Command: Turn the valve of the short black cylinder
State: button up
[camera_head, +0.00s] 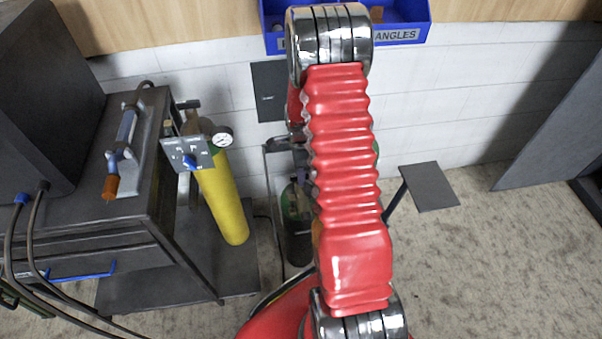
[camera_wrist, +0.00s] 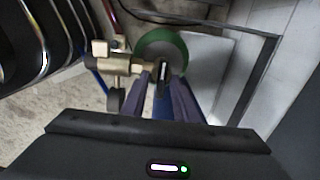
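The short black cylinder (camera_head: 298,240) with a green shoulder stands on the floor behind my red arm in the head view, partly hidden by it. In the wrist view its green shoulder (camera_wrist: 160,44) lies beyond the fingertips, with a brass valve body (camera_wrist: 118,64) at the left. A dark valve handle (camera_wrist: 163,74), seen nearly edge-on, sits between my two fingers. My gripper (camera_wrist: 164,84) looks open around the handle, with a small gap on each side; contact is not clear. My gripper is hidden by the arm in the head view.
A tall yellow cylinder (camera_head: 222,205) with a gauge stands left of the black one, beside a dark metal workbench (camera_head: 155,190). A blue bin (camera_head: 400,38) is above on the wall. A grey plate (camera_head: 429,187) is at the right. Floor at the right is clear.

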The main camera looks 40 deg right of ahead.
jog(key=shift+r, duration=0.1)
jog(key=shift+w+r, duration=0.1)
jog(key=shift+r, duration=0.45)
notch_tip(320, 180, up, 12)
jog(key=shift+r, duration=0.2)
jog(key=shift+n, duration=0.3)
dwell(0.5)
jog(key=s+a+r+n+t, duration=0.2)
jog(key=s+a+r+n, duration=0.7)
jog(key=a+r+n, duration=0.2)
jog(key=s+a+r+n+t, duration=0.3)
jog(key=s+a+r+n, duration=0.7)
jog(key=a+r+n, duration=0.1)
jog(key=shift+a+r+n+t, duration=0.3)
jog(key=shift+a+r+n, duration=0.1)
jog(key=shift+a+r, duration=0.4)
